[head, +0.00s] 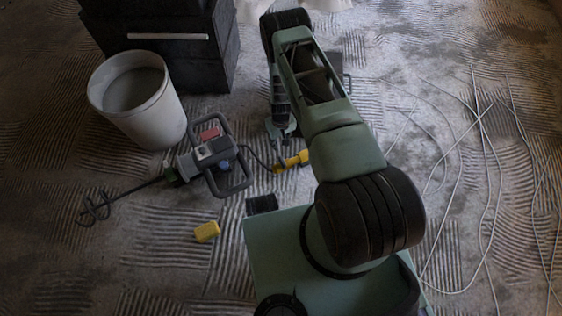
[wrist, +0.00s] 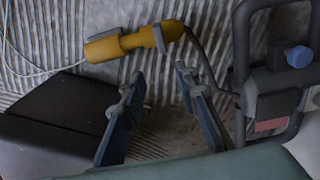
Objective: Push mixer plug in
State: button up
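The mixer (head: 210,155) lies on the floor left of my arm, its whisk pointing left. Part of its frame shows at the right of the wrist view (wrist: 278,85). Its dark cable runs to a yellow plug (wrist: 160,35). The plug lies in line with an orange-yellow socket (wrist: 102,49) that has a pale cable; the two look in contact end to end, but I cannot tell how deep the plug sits. The pair shows small in the head view (head: 292,161). My gripper (wrist: 159,74) is open and empty, its fingers apart, pointing at the floor just short of the plug.
A white bucket (head: 137,98) stands behind the mixer, with a black box (head: 165,45) beyond it. A yellow block (head: 207,231) lies near my base. Pale cables (head: 470,150) trail over the ridged floor on the right. A dark flat thing (wrist: 70,115) is left of my fingers.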

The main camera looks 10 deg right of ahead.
aim_at(282, 159)
jog(key=shift+s+f, duration=1)
jog(key=shift+f, duration=0.2)
notch_tip(282, 159, down, 10)
jog(key=b, duration=0.4)
jog(key=shift+f, duration=0.2)
jog(key=shift+c, duration=0.6)
grip_shut()
